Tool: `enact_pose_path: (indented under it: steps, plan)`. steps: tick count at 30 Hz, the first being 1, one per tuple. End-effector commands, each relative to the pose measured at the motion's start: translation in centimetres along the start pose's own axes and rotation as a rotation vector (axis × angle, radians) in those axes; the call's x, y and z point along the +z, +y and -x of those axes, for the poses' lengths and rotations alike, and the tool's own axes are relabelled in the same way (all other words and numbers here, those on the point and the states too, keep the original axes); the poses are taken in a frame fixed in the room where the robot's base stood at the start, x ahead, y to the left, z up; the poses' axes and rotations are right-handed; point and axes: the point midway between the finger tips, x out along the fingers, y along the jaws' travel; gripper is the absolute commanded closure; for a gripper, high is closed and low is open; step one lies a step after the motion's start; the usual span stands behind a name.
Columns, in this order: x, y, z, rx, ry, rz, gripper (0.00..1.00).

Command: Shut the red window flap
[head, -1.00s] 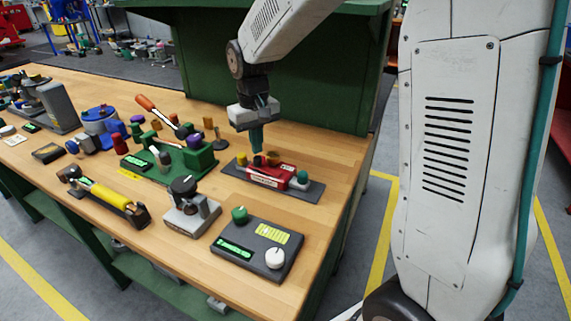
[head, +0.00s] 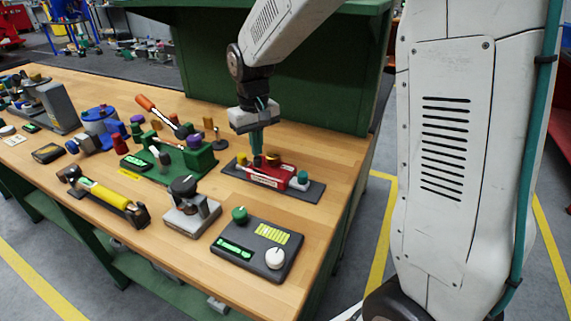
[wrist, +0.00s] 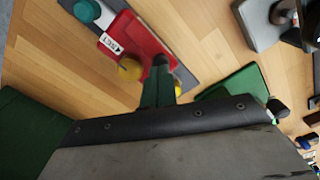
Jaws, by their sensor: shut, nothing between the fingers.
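A red unit (head: 268,174) with a white label sits on a dark grey base plate (head: 313,192) near the right side of the bench. It also shows in the wrist view (wrist: 146,42), with a yellow knob (wrist: 130,69) beside my fingers. My gripper (head: 257,152) points down, its closed teal fingers at the unit's back edge. In the wrist view the fingertips (wrist: 160,62) overlap the red unit's edge; I cannot tell whether they touch it. The window flap cannot be made out separately, so its position is unclear.
A teal-grey knob (head: 301,179) stands on the plate's right end. A green unit (head: 178,163) with an orange-handled lever is to the left. A dark control box (head: 254,248) is in front. Bare wood lies at the right, and a green panel (head: 290,75) rises behind.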

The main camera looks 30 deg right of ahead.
Motion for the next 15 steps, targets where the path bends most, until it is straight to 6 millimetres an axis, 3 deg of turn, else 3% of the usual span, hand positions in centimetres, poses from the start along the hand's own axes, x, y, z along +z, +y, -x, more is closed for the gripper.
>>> enact_pose_path:
  steps: [15]
  plan:
    - [0.0,0.0,-1.6,0.0,-0.001,0.0,1.0]
